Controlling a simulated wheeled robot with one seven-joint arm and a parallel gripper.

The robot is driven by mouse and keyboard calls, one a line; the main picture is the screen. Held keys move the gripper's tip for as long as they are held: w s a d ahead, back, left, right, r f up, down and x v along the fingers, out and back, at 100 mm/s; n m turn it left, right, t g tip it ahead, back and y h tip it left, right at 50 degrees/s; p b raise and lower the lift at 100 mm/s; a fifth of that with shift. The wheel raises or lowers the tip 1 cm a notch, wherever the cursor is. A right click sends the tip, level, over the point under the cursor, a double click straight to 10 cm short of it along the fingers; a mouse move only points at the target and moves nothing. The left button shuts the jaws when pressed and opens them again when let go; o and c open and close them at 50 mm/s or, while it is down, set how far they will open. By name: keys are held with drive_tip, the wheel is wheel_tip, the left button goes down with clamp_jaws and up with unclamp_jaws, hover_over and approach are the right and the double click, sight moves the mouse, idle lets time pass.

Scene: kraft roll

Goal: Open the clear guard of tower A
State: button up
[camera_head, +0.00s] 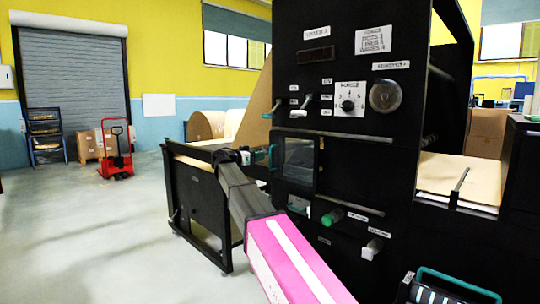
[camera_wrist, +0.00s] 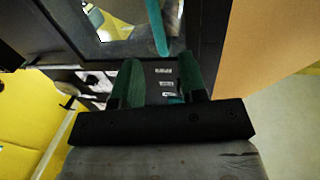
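The clear guard (camera_head: 299,161) is a dark-framed transparent window on the front of the black tower (camera_head: 345,90). It looks flat against the tower face. A teal bar handle (camera_head: 273,157) stands at its left edge. My gripper (camera_head: 257,156) is at the left of the guard, by this handle. In the wrist view, my gripper's two green fingers (camera_wrist: 160,62) are apart. The teal handle (camera_wrist: 157,25) lies just beyond and between the fingertips; I cannot tell whether they touch it. The guard's pane (camera_wrist: 110,22) shows at the top left.
A dial (camera_head: 348,104), switches and a round gauge (camera_head: 385,96) sit above the guard. A low black frame (camera_head: 200,200) stands left. Open floor (camera_head: 90,235) lies further left.

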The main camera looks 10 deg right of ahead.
hover_over(271, 169)
drive_tip(key=shift+w, duration=0.35)
drive_tip(key=shift+s, duration=0.1)
clamp_jaws()
